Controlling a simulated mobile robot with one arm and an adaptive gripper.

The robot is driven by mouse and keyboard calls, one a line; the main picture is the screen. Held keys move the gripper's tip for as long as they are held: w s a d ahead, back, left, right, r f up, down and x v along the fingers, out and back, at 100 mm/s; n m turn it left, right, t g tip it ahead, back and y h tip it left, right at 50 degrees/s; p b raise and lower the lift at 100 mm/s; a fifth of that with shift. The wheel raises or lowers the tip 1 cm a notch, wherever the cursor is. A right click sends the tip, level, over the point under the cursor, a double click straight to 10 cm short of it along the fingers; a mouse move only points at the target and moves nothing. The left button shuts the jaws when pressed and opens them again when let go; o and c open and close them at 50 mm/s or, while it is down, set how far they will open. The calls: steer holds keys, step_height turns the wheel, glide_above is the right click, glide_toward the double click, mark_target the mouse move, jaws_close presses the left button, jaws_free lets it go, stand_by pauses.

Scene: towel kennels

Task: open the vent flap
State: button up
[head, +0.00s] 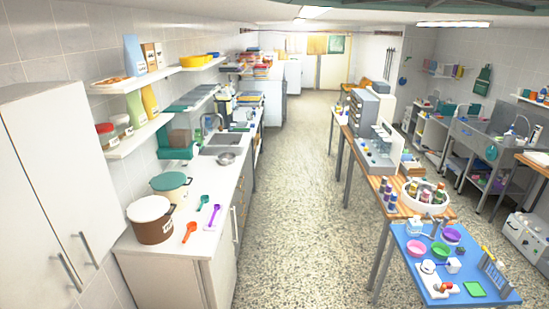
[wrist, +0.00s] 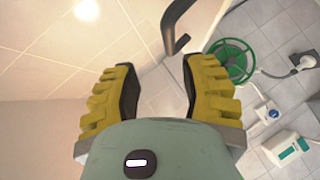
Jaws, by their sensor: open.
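My gripper (wrist: 158,78) shows in the wrist view, with two yellow ribbed fingers with dark inner pads. It is open, and nothing is between the pads. A dark bent bar (wrist: 168,28) comes down from the top, just beyond the fingertips and nearer the right finger. I cannot tell whether the bar belongs to the vent flap. I cannot make out a vent flap for certain in either view. The head view does not show my gripper.
In the wrist view, a green reel (wrist: 232,62) and a white-and-green box (wrist: 286,148) are on grey tiles at right. The head view shows a clear speckled floor aisle (head: 300,180) between the left counter (head: 222,182) and a blue-topped table (head: 408,242).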

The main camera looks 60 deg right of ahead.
steer(key=shift+v, duration=2.3)
steer(key=shift+s+f, duration=0.1)
steer(key=shift+f, duration=0.05)
